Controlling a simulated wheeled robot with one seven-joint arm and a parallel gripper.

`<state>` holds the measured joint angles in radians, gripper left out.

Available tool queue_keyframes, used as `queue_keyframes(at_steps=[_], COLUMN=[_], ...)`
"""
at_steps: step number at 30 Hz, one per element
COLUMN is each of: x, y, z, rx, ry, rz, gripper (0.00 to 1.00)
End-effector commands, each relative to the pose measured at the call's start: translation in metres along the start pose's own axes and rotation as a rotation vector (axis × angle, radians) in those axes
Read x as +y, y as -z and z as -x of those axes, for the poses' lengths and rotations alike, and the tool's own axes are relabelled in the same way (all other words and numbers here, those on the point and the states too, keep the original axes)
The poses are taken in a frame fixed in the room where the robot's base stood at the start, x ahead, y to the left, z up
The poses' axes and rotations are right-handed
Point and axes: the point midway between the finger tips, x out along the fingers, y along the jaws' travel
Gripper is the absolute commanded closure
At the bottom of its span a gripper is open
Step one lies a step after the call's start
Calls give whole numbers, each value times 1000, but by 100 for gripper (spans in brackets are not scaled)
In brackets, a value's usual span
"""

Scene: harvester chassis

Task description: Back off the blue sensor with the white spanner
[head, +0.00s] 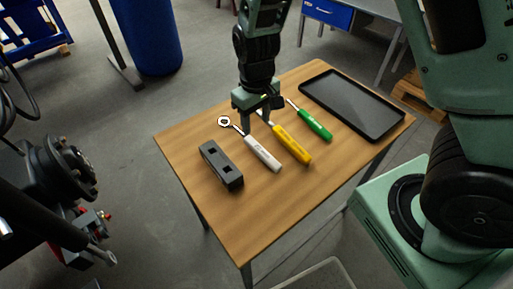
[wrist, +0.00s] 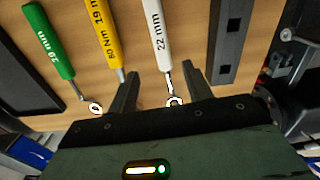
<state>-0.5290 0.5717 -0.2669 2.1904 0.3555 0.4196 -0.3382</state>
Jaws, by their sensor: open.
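The white spanner (head: 262,153) lies on the wooden table, its ring end towards the back left. In the wrist view its handle (wrist: 154,24) reads 22 mm. My gripper (head: 257,120) points down over the spanner's shaft. In the wrist view the fingers of my gripper (wrist: 159,72) are apart, with the thin shaft showing between them and not clamped. The ring end is partly hidden by the gripper body. I cannot make out a blue sensor in either view.
A yellow tool (head: 292,145) and a green tool (head: 314,124) lie to the right of the spanner. A black slotted block (head: 221,166) lies to its left. A dark tray (head: 351,103) covers the table's right end. Dark machinery (head: 62,178) stands at the left.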

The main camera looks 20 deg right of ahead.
Motion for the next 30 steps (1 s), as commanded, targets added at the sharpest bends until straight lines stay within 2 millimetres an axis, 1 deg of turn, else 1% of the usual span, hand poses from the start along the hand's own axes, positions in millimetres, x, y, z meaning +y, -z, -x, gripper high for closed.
queue_keyframes(at_steps=[1,3,6,11,19,23,29,30], x=[0,0,0,-1,-3,-3,-4,-4], y=[-1,-1,-1,-2,-6,-5,-4,-4], z=[-11,-21,-30,-39,-77,-86,-86,-86], rx=[-4,-3,-2,-2,-3,0,1,1], ry=[0,0,1,1,1,1,1,1], rz=[-2,-1,0,-1,0,-1,0,0], gripper=[50,50,50,50,50,50,50,56])
